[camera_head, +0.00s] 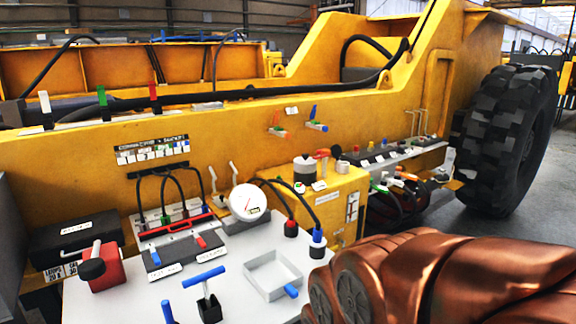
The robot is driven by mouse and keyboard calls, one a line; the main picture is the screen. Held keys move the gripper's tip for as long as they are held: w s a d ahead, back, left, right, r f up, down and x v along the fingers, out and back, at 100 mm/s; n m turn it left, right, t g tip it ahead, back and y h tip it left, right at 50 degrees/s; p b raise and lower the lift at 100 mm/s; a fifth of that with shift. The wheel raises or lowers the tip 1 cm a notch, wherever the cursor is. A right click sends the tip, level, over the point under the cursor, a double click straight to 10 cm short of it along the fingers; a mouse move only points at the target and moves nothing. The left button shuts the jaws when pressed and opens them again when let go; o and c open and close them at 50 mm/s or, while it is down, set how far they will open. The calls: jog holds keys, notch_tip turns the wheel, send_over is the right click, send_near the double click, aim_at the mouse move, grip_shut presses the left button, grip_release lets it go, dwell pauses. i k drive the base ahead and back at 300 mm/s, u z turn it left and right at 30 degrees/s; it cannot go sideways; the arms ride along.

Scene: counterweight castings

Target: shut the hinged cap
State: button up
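I cannot tell for sure which part is the hinged cap. A white round gauge (248,203) stands to the left, near two upright pale levers. My gripper is not recognisable in this view.
A white table (228,257) carries a red block with a black knob (102,267), a blue T-handle (204,277) and an open square tray (273,277). Cables arch behind them. A large copper-coloured bulk (440,280) blocks the lower right. A big black tyre (507,140) stands at right.

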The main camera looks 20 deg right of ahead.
aim_at(336, 150)
jog(key=z, duration=0.55)
jog(key=k, duration=0.65)
jog(key=z, duration=1.15)
jog(key=i, duration=1.15)
jog(key=z, duration=0.45)
jog(key=i, duration=1.55)
jog(key=u, duration=0.9)
jog(key=i, duration=0.85)
jog(key=u, duration=1.6)
jog(key=i, duration=0.85)
jog(key=u, duration=0.1)
